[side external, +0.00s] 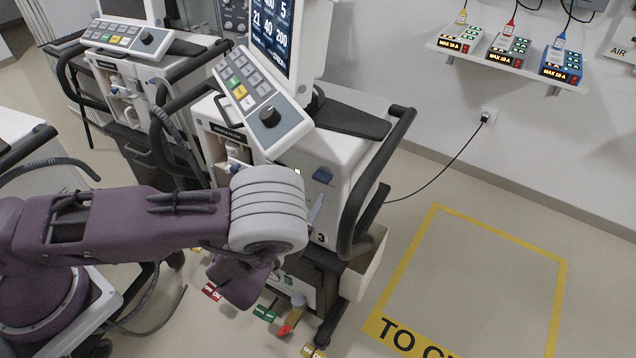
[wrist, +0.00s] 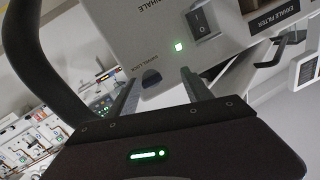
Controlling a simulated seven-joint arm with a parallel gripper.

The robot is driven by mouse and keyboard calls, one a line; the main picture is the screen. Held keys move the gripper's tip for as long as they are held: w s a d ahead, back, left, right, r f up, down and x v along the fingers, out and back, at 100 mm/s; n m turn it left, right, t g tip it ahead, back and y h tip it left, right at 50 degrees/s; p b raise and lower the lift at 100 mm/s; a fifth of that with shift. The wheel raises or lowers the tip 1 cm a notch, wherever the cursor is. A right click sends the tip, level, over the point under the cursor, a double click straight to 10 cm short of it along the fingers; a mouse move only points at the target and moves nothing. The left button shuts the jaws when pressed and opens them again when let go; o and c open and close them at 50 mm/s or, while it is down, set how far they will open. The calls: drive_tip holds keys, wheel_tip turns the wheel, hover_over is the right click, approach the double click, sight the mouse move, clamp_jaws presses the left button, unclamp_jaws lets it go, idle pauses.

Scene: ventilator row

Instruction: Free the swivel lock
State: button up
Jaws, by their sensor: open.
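The swivel lock (wrist: 151,78) shows in the wrist view as a small dark blue rounded piece on a pale panel, beside its printed label. My gripper (wrist: 162,82) is open, with one finger on either side of the lock in the picture. I cannot tell how far the fingertips are from the panel, and nothing is held.
A dark curved handle (side external: 372,175) stands out beside the ventilator; a similar curved bar (wrist: 45,65) crosses the wrist view's left. A rocker switch (wrist: 198,20) and green light (wrist: 178,47) are near the lock. Hoses and another ventilator (side external: 125,80) stand left.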

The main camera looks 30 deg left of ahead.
sight(322, 177)
drive_tip(key=w+h, duration=0.1)
drive_tip(key=w+t, duration=0.1)
drive_tip(key=w, duration=0.1)
drive_tip(key=w+d+n+h, duration=0.1)
drive_tip(key=shift+w+h, duration=0.3)
drive_tip(key=shift+w, duration=0.1)
clamp_jaws()
